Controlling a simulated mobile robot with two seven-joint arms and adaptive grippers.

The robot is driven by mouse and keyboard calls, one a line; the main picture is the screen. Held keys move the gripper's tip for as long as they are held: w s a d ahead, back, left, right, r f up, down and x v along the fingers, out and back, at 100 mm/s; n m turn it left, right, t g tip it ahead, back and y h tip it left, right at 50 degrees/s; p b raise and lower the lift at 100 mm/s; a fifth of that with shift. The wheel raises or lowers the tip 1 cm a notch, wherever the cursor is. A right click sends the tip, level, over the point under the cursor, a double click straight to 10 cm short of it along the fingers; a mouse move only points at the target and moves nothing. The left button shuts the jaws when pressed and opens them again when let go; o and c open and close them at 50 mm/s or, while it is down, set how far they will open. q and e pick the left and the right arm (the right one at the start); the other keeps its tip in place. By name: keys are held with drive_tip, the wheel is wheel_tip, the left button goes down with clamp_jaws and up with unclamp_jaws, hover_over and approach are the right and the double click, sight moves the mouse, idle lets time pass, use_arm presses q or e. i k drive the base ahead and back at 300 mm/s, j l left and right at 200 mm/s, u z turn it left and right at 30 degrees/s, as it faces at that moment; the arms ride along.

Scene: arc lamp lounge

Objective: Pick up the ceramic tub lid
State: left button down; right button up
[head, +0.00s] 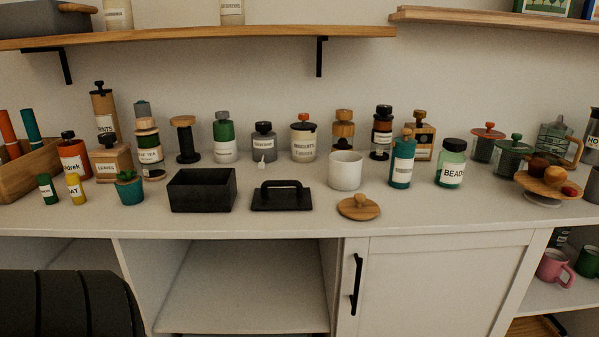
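A round wooden lid with a small knob (358,208) lies flat near the front edge of the counter. Just behind it stands a white ceramic tub (345,172), open at the top with no lid on it. The wooden lid looks sized for this tub. To the left, a flat black lid with a bar handle (281,196) lies beside an open black rectangular box (202,192). Neither of my grippers is in the head view.
Several labelled jars and bottles line the back of the counter (440,222). A teal bottle (402,165) and a bead jar (451,165) stand right of the tub. A wooden shelf (200,37) overhangs the back. The counter front before the wooden lid is clear.

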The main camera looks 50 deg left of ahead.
sight(358, 207)
drive_tip(key=u, duration=1.25)
